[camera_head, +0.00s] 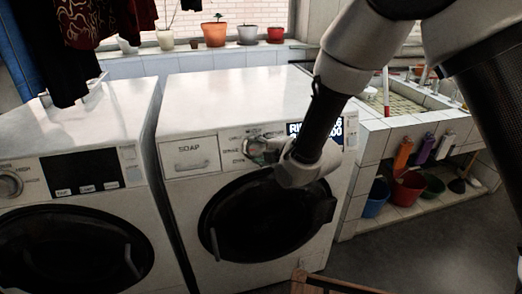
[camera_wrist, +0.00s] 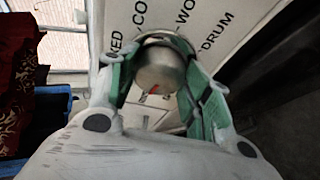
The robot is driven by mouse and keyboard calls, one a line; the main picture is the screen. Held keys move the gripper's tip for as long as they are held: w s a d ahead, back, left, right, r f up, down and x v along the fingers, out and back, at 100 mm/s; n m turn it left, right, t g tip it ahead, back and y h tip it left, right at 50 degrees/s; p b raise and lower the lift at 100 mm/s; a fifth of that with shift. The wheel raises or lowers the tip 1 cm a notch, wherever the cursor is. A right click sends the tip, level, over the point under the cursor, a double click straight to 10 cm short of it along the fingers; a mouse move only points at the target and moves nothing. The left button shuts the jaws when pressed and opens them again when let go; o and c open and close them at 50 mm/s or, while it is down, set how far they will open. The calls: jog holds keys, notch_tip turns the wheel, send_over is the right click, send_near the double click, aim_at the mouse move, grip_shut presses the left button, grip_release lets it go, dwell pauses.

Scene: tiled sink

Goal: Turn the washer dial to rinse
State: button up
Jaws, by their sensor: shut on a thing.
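The washer (camera_head: 225,98) is the white machine in the middle of the head view, with a soap drawer (camera_head: 189,153) and a round dark door (camera_head: 255,222). My gripper (camera_head: 262,147) is at its control panel. In the wrist view, the round metallic dial (camera_wrist: 160,68) sits between my green-padded fingers, which are shut on it from both sides. A small red mark shows on the dial's lower edge. Panel words around it include "WOO" and "DRUM", partly cut off. The washer's lit display (camera_head: 296,128) begins with "RI"; my arm hides part of it.
A second white machine (camera_head: 75,200) stands close on the left. On the right is a tiled sink (camera_head: 400,105) with bottles and a red bucket (camera_head: 408,190) below. Potted plants line the back ledge. A brown wooden edge (camera_head: 325,283) is low in front.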

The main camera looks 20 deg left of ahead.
jog(key=shift+n, duration=0.5)
jog(key=o, duration=1)
jog(key=shift+h, duration=0.3)
jog(key=shift+o, duration=0.2)
jog(key=v, duration=1.2)
